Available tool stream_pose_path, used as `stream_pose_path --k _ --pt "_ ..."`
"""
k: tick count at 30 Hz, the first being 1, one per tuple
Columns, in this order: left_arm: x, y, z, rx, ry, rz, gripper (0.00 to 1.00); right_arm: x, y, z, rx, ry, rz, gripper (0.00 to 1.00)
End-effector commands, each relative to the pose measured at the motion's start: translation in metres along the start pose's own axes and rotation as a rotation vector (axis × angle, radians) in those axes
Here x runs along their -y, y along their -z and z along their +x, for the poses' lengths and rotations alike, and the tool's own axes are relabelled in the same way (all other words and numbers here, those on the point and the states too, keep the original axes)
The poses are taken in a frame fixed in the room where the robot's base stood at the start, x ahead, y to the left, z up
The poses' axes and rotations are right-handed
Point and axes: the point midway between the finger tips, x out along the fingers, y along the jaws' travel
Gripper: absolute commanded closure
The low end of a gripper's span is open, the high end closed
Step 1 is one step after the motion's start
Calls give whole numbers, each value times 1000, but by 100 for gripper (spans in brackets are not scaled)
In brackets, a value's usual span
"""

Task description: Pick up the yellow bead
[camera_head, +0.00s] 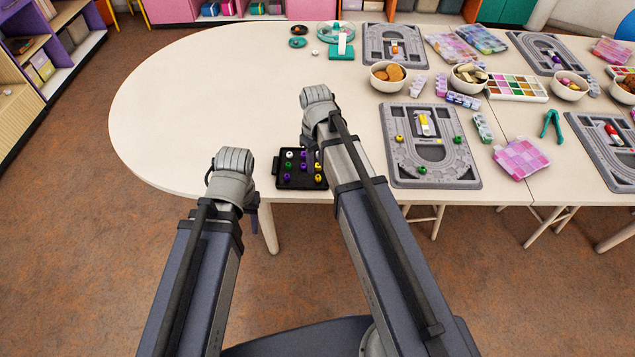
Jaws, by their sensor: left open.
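A small black tray (279,183) lies at the table's near edge with several purple, green, white and yellow beads in it. Yellow beads (318,178) show at its right side, close beside my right forearm, which hides part of the tray. Another yellow bead (399,139) lies on the left part of the grey bead board (455,174). My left gripper (253,203) is open, left of the tray near the table edge, mostly hidden by its wrist. My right gripper (308,141) is above the tray's far side; its fingers are hidden behind the wrist and forearm.
Green beads (458,140) also sit on the bead board. Bowls (386,77), a palette of coloured squares (516,88) and green pliers (551,122) stand behind and to the right. The left part of the white table (190,110) is clear.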

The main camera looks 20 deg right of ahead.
Motion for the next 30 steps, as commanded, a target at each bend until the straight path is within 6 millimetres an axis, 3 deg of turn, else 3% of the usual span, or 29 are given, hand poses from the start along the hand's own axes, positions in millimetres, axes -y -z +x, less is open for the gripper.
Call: stream_pose_path --k 8,21,30 --pt "-1 0 8 0 0 0 50 0 -1 8 0 0 0 62" --pt "-5 3 54 0 0 1 50 -3 -4 55 0 0 0 62" --pt "-5 3 54 0 0 1 50 -3 -4 54 0 0 0 63"
